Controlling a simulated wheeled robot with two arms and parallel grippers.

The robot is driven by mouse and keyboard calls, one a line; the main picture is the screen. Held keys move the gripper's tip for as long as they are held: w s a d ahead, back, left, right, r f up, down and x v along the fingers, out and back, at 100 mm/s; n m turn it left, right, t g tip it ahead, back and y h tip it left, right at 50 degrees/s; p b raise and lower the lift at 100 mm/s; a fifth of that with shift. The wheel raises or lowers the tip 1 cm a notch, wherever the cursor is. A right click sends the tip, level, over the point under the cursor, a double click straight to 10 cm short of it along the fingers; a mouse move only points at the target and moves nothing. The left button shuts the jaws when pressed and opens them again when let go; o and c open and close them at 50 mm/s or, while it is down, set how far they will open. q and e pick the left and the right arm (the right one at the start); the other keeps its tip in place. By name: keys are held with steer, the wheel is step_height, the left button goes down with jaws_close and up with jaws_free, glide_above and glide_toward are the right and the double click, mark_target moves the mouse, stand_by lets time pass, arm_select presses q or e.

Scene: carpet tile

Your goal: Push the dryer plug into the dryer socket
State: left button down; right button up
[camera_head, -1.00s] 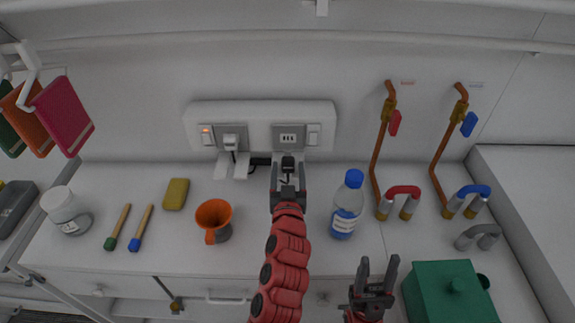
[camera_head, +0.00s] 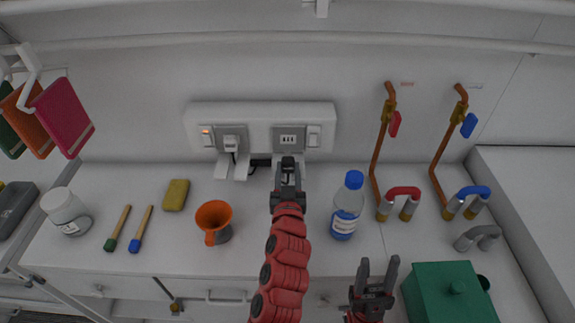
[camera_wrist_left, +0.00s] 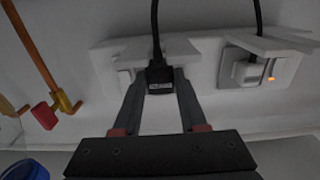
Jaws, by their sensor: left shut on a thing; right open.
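The black dryer plug (camera_wrist_left: 160,78) with its black cord is held between the fingertips of my left gripper (camera_wrist_left: 161,84). In the head view my left gripper (camera_head: 287,170) is shut on the plug, just below and in front of the right-hand socket (camera_head: 288,138). That socket's dark slots show above the fingers, so the plug appears outside it. In the wrist view the plug covers part of the white socket panel (camera_wrist_left: 205,62); how far the plug is from it is hard to tell. My right gripper (camera_head: 375,285) is open and empty at the counter's front edge.
A white plug (camera_head: 231,142) sits in the left-hand socket beside a lit switch. A green box (camera_head: 450,295) is at the front right.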

mark_target(288, 162)
arm_select(q)
steer(key=shift+r+p, duration=0.55)
steer(key=shift+r, duration=1)
steer(key=shift+w, duration=0.1)
steer(key=shift+w+f+b, duration=0.15)
steer(key=shift+w+b, duration=0.6)
steer(key=shift+w, duration=1.05)
steer(key=shift+b, duration=1.25)
steer(key=shift+w+b, duration=0.3)
steer(key=shift+w, duration=0.25)
stand_by(0.5)
